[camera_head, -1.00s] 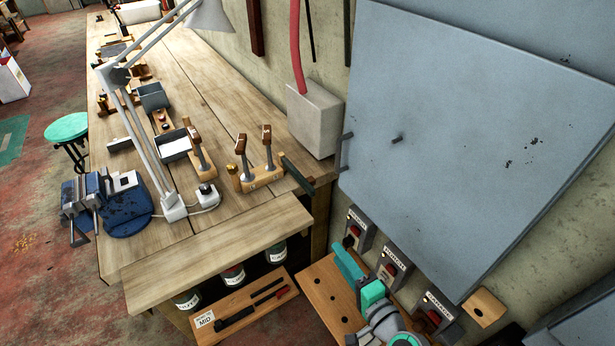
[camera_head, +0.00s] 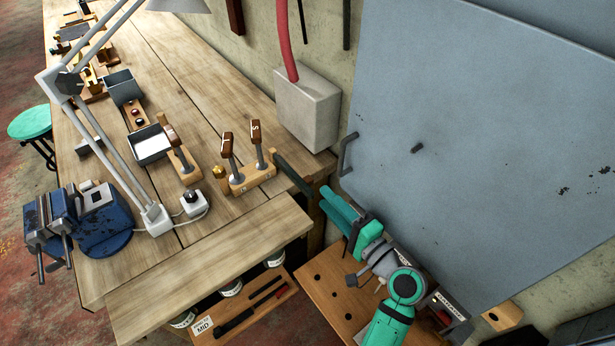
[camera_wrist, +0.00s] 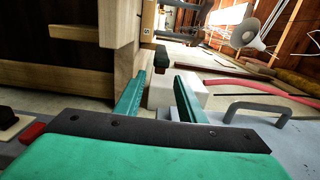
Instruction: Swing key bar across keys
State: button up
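Two upright keys with brown tops marked L (camera_head: 227,145) and S (camera_head: 256,132) stand in a wooden block (camera_head: 250,180) near the bench's right edge. The dark green key bar (camera_head: 292,173) sticks out from the block's right end, over the bench edge, not across the keys. My gripper (camera_head: 328,197) is just beyond the bar's near end, right of the bench. In the wrist view my gripper (camera_wrist: 158,82) is open, and the bar's end (camera_wrist: 162,57) shows ahead between the fingertips. I see no clear contact. Part of the block (camera_wrist: 147,25) shows above it.
A grey box (camera_head: 307,108) with a red hose is on the wall behind. A large grey panel with a handle (camera_head: 347,154) stands close to my gripper's right. A desk lamp (camera_head: 110,150) and blue vise (camera_head: 90,220) are at the left. A holed board (camera_head: 330,290) lies below.

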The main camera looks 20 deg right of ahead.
aim_at(310, 185)
jog(key=x, duration=0.9)
jog(key=shift+s+a, duration=0.1)
grip_shut()
jog(key=shift+a, duration=0.1)
